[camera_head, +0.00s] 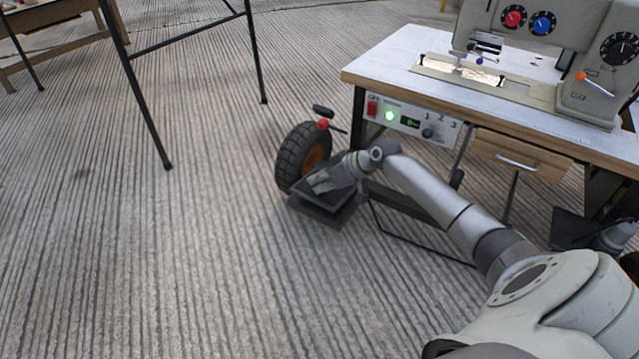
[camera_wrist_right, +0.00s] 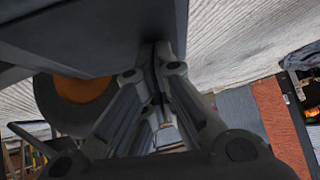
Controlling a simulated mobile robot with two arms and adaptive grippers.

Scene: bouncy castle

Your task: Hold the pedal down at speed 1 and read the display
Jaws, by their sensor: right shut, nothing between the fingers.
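A black foot pedal (camera_head: 335,212) lies on the floor beside the sewing table. My right gripper (camera_head: 318,184) is shut and empty, with its fingertips at the pedal's upper plate. In the right wrist view the closed fingertips (camera_wrist_right: 158,58) meet the edge of the dark pedal slab (camera_wrist_right: 100,32); I cannot tell how far the plate is pressed. The control panel (camera_head: 450,135) under the tabletop has a lit green lamp (camera_head: 390,116), a small display (camera_head: 410,123) with green digits too small to read, and a speed knob (camera_head: 428,133) below the marks 1, 2, 3.
A rubber wheel (camera_head: 290,160) with an orange hub stands right behind the pedal. A sewing machine (camera_head: 590,100) sits on the table (camera_head: 385,70). A wooden drawer (camera_head: 520,150) hangs beneath. Thin black frame legs (camera_head: 145,110) stand at the left. The grey ribbed floor is clear front left.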

